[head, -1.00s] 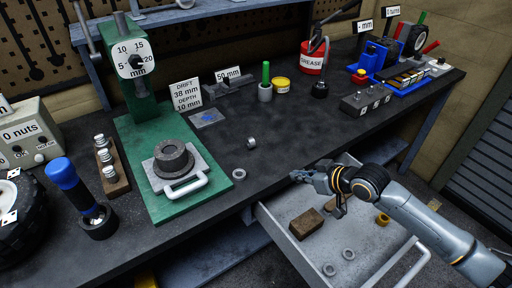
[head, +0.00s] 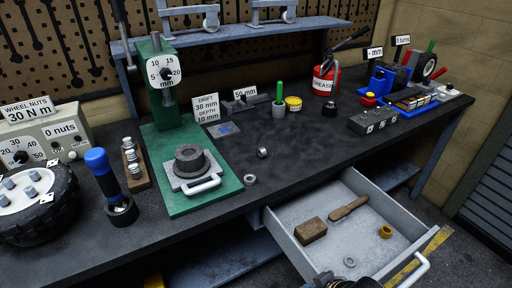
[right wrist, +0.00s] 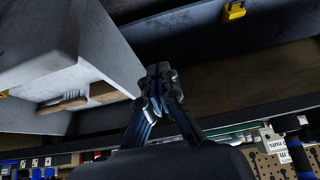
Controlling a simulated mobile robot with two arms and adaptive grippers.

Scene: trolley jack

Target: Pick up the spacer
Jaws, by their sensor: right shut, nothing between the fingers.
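No part is labelled as the spacer, and I cannot tell which ring it is. A grey ring (head: 250,179) lies on the bench by the green press base, and a short metal sleeve (head: 262,152) lies behind it. A grey ring in the drawer (head: 350,262) and a yellow ring (head: 385,231) lie apart on the drawer floor. My right gripper (right wrist: 160,75) is shut and empty in the right wrist view. In the head view, part of my right arm shows at the bottom edge, over the drawer's near side. My left gripper is out of view.
The open drawer (head: 287,243) also holds a brown block (head: 310,230) and a wooden-handled tool (head: 348,208). The press (head: 160,95), a blue-handled tool (head: 105,175) and a wheel (head: 38,205) stand on the left. The bench middle is mostly clear.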

